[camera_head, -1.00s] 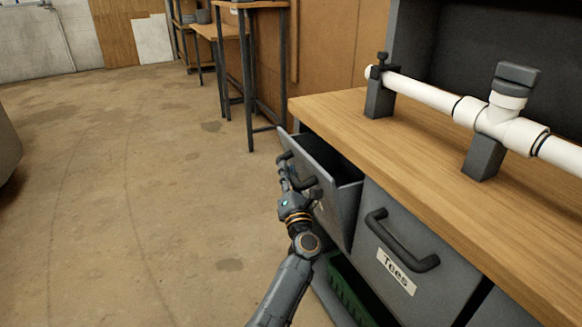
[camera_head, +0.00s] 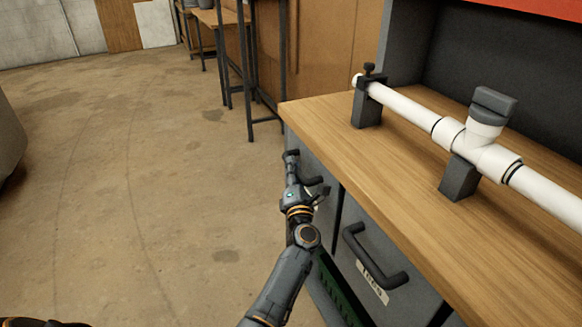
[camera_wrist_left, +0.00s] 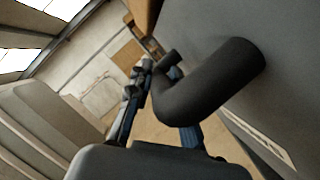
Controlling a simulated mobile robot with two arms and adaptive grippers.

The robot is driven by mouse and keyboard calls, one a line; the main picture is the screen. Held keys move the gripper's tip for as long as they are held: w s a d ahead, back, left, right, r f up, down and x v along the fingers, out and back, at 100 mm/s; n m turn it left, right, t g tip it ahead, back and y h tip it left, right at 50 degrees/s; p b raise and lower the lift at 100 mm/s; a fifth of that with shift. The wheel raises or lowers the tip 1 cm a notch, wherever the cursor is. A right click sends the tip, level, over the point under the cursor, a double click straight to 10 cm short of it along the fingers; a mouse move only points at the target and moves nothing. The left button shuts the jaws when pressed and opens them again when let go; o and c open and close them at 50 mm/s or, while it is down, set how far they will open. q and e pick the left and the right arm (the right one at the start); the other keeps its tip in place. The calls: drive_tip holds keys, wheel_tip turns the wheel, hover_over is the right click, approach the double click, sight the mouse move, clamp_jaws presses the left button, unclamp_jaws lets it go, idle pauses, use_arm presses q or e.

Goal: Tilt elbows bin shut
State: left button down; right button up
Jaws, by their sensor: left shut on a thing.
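The elbows bin (camera_head: 327,203) is the grey tilting front at the left end of the bench, left of the bin labelled "Tees" (camera_head: 372,282). Its front now stands nearly in line with the bench front, and no opening shows at its top. Whether it is fully flush I cannot tell. Its own label is not readable. My left gripper (camera_head: 292,164) is shut on its dark bar handle (camera_wrist_left: 205,88). In the left wrist view the handle runs from the grey front into my fingers (camera_wrist_left: 148,82). My right gripper is out of view.
The wooden bench top (camera_head: 330,125) carries a white pipe with a tee fitting (camera_head: 472,140) on dark supports. A green crate (camera_head: 340,290) sits low under the bins. Open concrete floor (camera_head: 150,200) lies to the left, and tall stands (camera_head: 262,80) stand behind.

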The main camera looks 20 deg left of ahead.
use_arm(q)
drive_tip(key=shift+w+d+r, duration=0.1)
drive_tip(key=shift+w+d, duration=0.05)
drive_tip(key=shift+d, duration=0.05)
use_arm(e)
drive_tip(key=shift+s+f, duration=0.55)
use_arm(q)
drive_tip(key=shift+r+m, duration=0.1)
drive_tip(key=shift+m, duration=0.2)
drive_tip(key=c, duration=1.4)
unclamp_jaws()
drive_tip(key=shift+w+d, duration=0.1)
drive_tip(key=shift+o, duration=1)
drive_tip(key=shift+w, duration=0.1)
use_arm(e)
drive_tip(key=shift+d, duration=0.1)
